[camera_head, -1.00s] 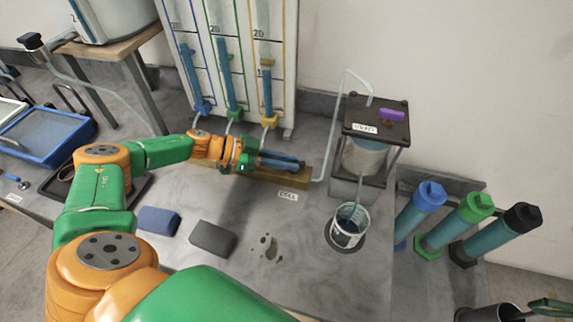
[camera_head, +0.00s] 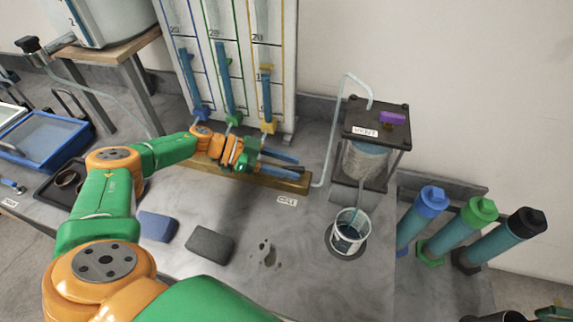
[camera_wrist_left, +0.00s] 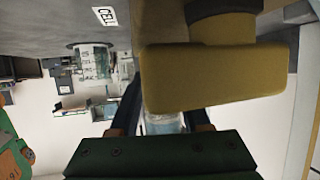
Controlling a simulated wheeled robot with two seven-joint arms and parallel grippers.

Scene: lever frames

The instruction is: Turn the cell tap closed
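A brass-coloured bar (camera_head: 292,184) lies on the bench behind the CELL label (camera_head: 287,201); I take it as part of the cell tap. My left gripper (camera_head: 300,168) reaches over the bar from the left, its two dark blue fingers parallel and apart. In the left wrist view a thick brass block (camera_wrist_left: 215,78) with a rounded hub above it fills the middle, close to the camera. It hides the ends of my left fingers (camera_wrist_left: 163,115). The gap between the fingers looks empty, and I cannot tell whether they touch the brass. My right gripper is not seen.
A clear vessel (camera_head: 366,160) under a dark VENT lid stands right of the bar, with a glass beaker (camera_head: 349,232) in front. A bent tube (camera_head: 333,140) rises beside it. Blue (camera_head: 157,226) and dark grey (camera_head: 210,244) blocks lie in front. Capped cylinders (camera_head: 478,235) stand at right.

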